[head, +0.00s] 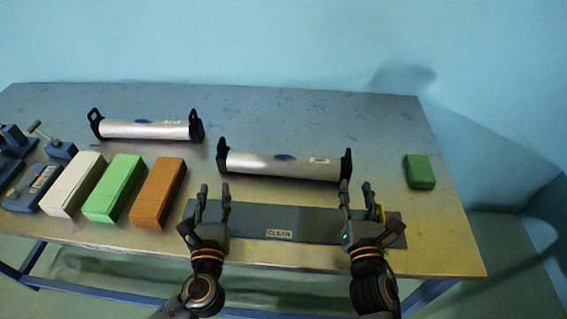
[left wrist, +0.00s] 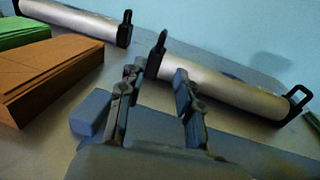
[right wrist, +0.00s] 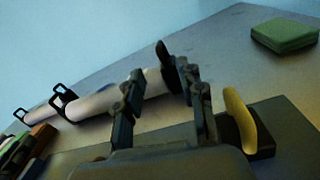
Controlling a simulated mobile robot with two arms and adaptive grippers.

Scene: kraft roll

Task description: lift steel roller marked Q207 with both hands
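Two steel rollers with black end handles lie on the table. The nearer roller (head: 280,166) is right of centre; the other roller (head: 150,130) is farther back on the left. Each has a small label, too small to read, so I cannot tell which is Q207. My left gripper (head: 214,190) is open and empty, in front of the nearer roller's left handle (left wrist: 157,52). My right gripper (head: 356,188) is open and empty, near its right handle (right wrist: 167,60). In both wrist views the handle appears between the fingertips; I cannot tell whether they touch it.
White (head: 72,184), green (head: 114,189) and orange (head: 158,193) blocks stand left. A green block (head: 419,171) sits right. The back right is clear.

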